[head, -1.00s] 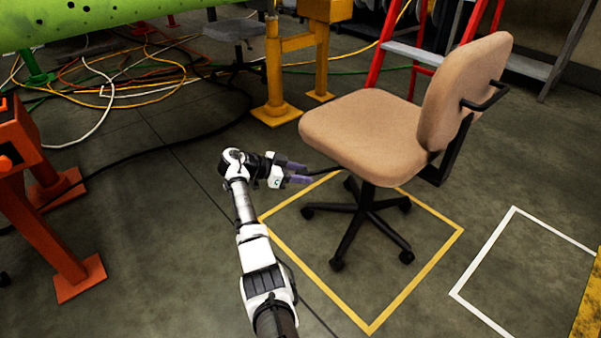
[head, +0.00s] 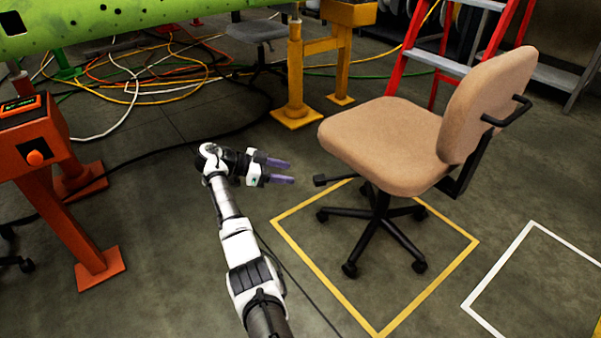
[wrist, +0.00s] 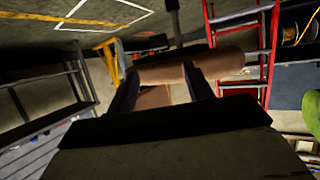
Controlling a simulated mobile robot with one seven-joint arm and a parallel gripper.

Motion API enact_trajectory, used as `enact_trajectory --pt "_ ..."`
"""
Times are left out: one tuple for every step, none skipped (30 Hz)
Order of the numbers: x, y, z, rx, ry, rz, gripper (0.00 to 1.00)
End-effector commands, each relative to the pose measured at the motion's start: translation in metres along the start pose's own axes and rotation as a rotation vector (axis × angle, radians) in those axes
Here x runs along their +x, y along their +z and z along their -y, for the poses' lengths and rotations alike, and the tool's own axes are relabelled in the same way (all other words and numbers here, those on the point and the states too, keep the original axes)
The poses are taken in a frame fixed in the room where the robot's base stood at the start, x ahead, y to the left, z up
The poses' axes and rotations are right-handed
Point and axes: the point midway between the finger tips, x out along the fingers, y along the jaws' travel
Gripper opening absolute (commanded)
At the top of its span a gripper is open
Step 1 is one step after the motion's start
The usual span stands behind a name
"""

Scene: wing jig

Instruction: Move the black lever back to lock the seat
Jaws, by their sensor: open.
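The tan office chair (head: 385,140) stands on black casters inside a yellow floor square. Its black lever (head: 334,180) sticks out to the left from under the seat. My gripper (head: 292,172) is open and empty, to the left of the lever and a little above it in the head view, with a visible gap between them. Its purple-tipped fingers point toward the chair. In the wrist view, my gripper (wrist: 160,90) has its two dark fingers apart, with the tan seat edge (wrist: 190,68) beyond them. I cannot make out the lever clearly in the wrist view.
A yellow stand (head: 296,85) is behind the chair and a red ladder (head: 405,50) stands at the back. An orange pedestal (head: 60,180) is at the left. Cables (head: 150,75) lie on the floor at the back left. The floor around my gripper is clear.

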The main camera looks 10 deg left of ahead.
Motion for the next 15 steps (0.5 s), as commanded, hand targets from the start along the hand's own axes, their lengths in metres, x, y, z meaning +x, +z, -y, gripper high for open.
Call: enact_trajectory --pt "-0.009 -0.001 0.001 -0.001 -0.002 0.000 0.51" --pt "-0.012 -0.001 0.000 -0.001 -0.001 0.000 0.51" --pt "-0.016 0.000 0.000 -0.001 0.000 0.000 0.51" --pt "-0.018 0.000 0.000 -0.001 0.000 0.000 0.51" --pt "-0.020 0.000 0.000 -0.001 0.000 0.000 0.51" --pt "-0.022 0.000 0.000 -0.001 0.000 0.000 0.51" --pt "-0.023 0.000 0.000 -0.001 0.000 0.000 0.51" --pt "-0.024 0.000 0.000 -0.001 0.000 0.000 0.51" --pt "-0.024 0.000 0.000 -0.001 0.000 0.000 0.51" --pt "-0.024 0.001 0.000 0.000 0.000 0.000 0.51" --pt "-0.024 0.001 0.000 0.000 0.000 0.000 0.51" --pt "-0.024 0.001 0.000 0.000 0.000 0.000 0.51" --pt "-0.024 0.001 0.000 0.000 0.000 0.000 0.51" --pt "-0.024 0.001 0.000 0.000 0.000 0.000 0.51" --pt "-0.024 0.000 0.000 0.000 0.000 0.000 0.51"
